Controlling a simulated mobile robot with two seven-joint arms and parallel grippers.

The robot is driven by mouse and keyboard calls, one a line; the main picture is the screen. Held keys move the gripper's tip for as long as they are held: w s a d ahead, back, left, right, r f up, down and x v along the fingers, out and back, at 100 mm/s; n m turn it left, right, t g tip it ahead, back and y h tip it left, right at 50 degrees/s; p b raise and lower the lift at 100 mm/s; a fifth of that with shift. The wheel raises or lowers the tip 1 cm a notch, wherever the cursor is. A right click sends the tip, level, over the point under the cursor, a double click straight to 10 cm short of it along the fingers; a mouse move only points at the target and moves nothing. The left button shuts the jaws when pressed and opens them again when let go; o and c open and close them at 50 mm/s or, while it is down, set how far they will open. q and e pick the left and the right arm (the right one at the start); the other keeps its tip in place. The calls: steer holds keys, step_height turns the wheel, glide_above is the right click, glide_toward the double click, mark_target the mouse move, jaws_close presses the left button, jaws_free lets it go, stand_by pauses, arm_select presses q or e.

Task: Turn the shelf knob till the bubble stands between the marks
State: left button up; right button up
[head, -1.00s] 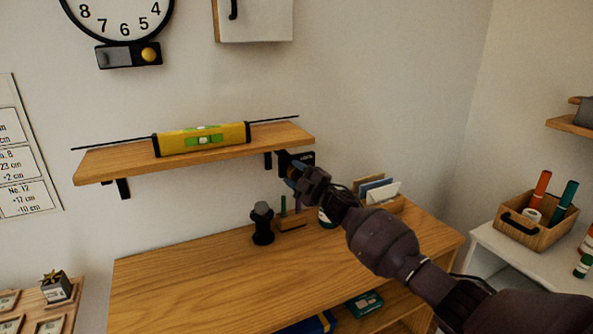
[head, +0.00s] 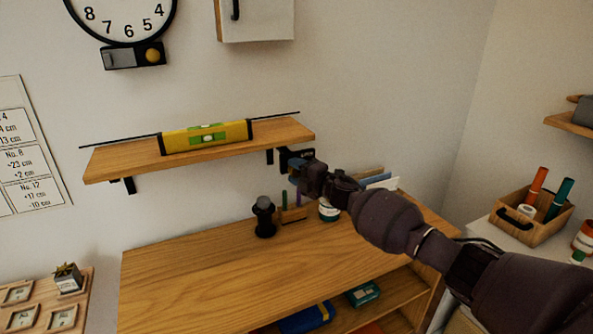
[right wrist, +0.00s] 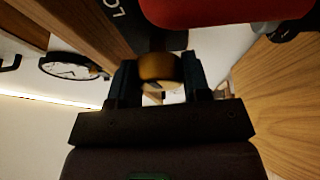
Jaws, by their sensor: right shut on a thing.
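The wooden shelf (head: 115,167) is on the wall, with a yellow spirit level (head: 175,141) lying on it. The level's green vial (head: 207,133) shows a pale patch near its middle; the bubble and marks are too small to tell apart. My right gripper (head: 298,171) is at the dark bracket under the shelf's right end. In the right wrist view, the fingers of my right gripper (right wrist: 160,82) are shut on a round brass-coloured knob (right wrist: 160,67). The knob is hidden behind the gripper in the head view. My left gripper is not in view.
Below the shelf is a wooden cabinet (head: 190,270) with a dark, round-topped object (head: 264,217), a pen holder (head: 292,214) and a white jar (head: 329,211) near the gripper. A wooden caddy (head: 530,224) stands at the right. The cabinet's left top is clear.

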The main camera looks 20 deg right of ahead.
steer(key=shift+r, duration=0.1)
steer(key=o, duration=0.9)
steer(key=v, duration=1)
steer(key=shift+s+d, duration=0.15)
steer(key=shift+s, duration=0.2)
